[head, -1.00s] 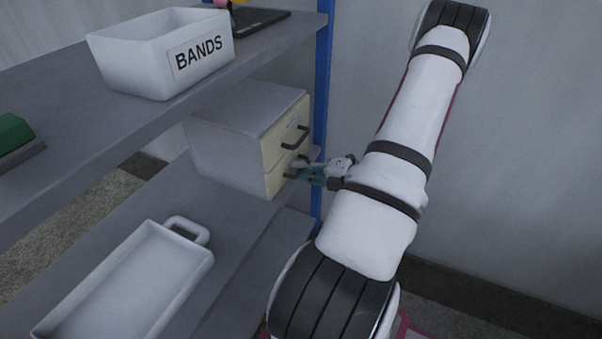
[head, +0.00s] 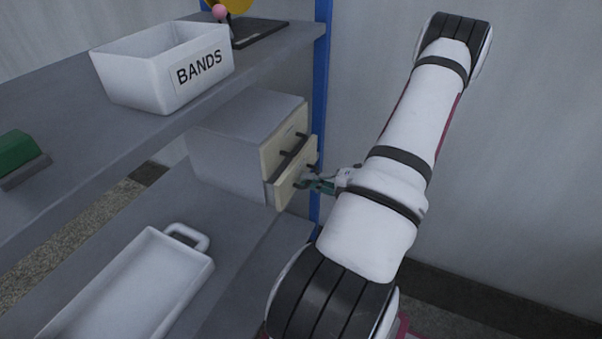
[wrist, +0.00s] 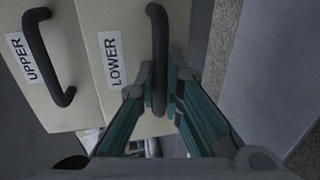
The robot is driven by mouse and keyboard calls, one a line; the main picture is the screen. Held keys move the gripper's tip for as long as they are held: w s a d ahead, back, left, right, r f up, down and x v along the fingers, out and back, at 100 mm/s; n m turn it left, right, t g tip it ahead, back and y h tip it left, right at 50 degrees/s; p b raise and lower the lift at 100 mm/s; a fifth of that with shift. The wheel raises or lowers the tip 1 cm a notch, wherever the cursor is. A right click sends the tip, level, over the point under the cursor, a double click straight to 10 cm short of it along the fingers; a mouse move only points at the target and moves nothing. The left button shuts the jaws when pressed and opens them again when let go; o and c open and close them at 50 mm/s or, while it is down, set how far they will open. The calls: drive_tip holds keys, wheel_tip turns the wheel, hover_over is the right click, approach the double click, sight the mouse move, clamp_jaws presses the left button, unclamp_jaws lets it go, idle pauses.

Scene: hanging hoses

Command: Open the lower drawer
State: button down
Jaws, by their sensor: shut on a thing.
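The lower drawer (head: 297,172) is pulled a little way out of the grey cabinet (head: 232,150) on the lower shelf, in the head view. Its cream front with the LOWER label (wrist: 112,62) shows in the wrist view. The upper drawer (head: 285,141) is shut, and its front with the UPPER label (wrist: 25,60) is beside the lower one in the wrist view. My gripper (wrist: 160,92) is shut on the dark lower handle (wrist: 157,35), with a finger on each side of the bar. In the head view my gripper (head: 316,183) is at the drawer front.
A blue post (head: 320,100) stands close behind the drawer and gripper. A white bin labelled BANDS (head: 160,85) is on the shelf above. A white tray (head: 125,300) with a handle lies on the lower shelf. The floor to the right is clear.

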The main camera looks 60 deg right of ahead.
drive_tip(key=f+p+v, duration=0.2)
drive_tip(key=p+v, duration=0.1)
drive_tip(key=v, duration=0.8)
drive_tip(key=shift+s, duration=0.55)
drive_tip(key=shift+d+f, duration=0.1)
drive_tip(key=shift+f, duration=0.05)
drive_tip(key=c, duration=2)
unclamp_jaws()
drive_tip(key=shift+o, duration=0.2)
drive_tip(key=shift+s, duration=0.1)
drive_tip(key=v, duration=1.1)
drive_tip(key=shift+s+d, duration=0.15)
drive_tip(key=shift+s, duration=0.2)
